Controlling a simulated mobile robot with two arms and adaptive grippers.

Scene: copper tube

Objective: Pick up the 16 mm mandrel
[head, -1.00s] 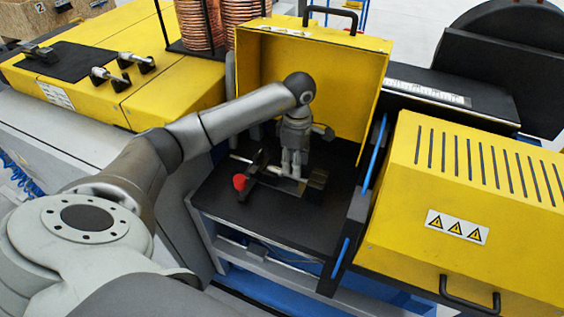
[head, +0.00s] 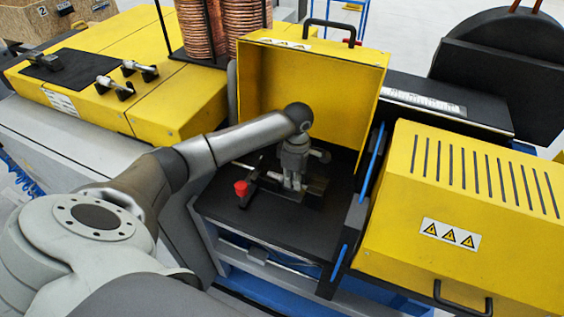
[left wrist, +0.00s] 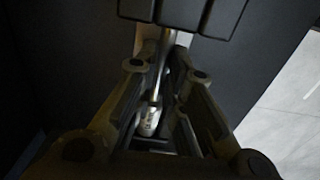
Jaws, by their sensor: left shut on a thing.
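My left gripper (head: 292,184) reaches down over the black bed inside the open yellow housing and is shut on a thin metal rod, which appears to be the mandrel. In the left wrist view the rod (left wrist: 155,108) runs between the two fingers and has a pale end. Its diameter cannot be read. A dark fixture with a red knob (head: 241,188) stands on the bed just left of the gripper. The fingers hide much of the rod in the head view. My right gripper is not in view.
The raised yellow cover (head: 305,85) stands close behind the gripper. A slotted yellow housing (head: 470,195) is on the right. Two small metal rods on black holders (head: 115,86) sit on the yellow top at left. Copper coils (head: 245,30) stand behind.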

